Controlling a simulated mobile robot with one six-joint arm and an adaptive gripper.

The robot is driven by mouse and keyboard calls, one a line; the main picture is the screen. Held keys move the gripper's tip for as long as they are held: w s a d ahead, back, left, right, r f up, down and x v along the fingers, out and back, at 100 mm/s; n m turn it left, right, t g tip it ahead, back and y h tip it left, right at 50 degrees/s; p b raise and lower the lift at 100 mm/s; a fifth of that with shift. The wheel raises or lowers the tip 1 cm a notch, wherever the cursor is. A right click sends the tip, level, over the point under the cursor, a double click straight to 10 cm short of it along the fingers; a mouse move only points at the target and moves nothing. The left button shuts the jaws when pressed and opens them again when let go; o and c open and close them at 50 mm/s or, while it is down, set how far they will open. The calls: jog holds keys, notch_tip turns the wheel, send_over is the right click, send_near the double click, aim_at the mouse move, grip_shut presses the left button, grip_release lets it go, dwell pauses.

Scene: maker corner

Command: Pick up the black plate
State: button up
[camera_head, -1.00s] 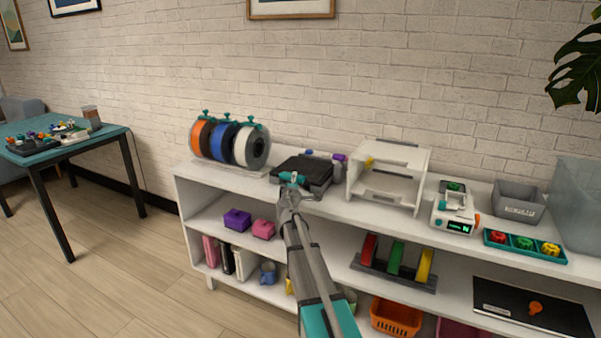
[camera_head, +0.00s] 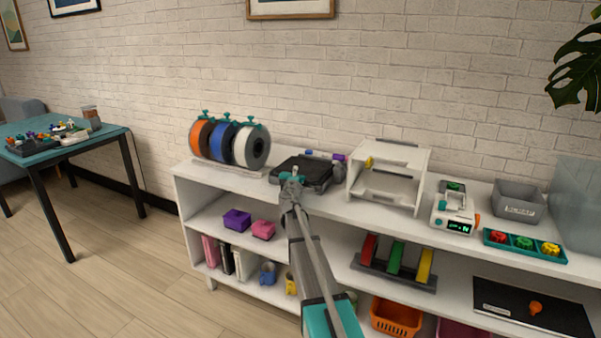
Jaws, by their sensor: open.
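A flat, square black plate (camera_head: 308,168) lies on a dark block of similar size on the white shelf top, left of the middle. My gripper (camera_head: 286,177) is at the front left edge of the plate, at the end of my arm reaching up from below. Its jaws are open, with nothing seen between them. It covers part of the plate's front edge; whether it touches the plate cannot be told.
Filament spools (camera_head: 229,143) stand left of the plate, and a white stand (camera_head: 390,175) stands to the right. A black panel (camera_head: 500,297) with an orange knob lies on a lower shelf at right.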

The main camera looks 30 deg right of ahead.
dwell(0.3)
grip_shut()
jog(key=shift+r, duration=0.15)
dwell(0.4)
notch_tip(320, 180, up, 10)
jog(key=p, duration=1)
dwell(0.5)
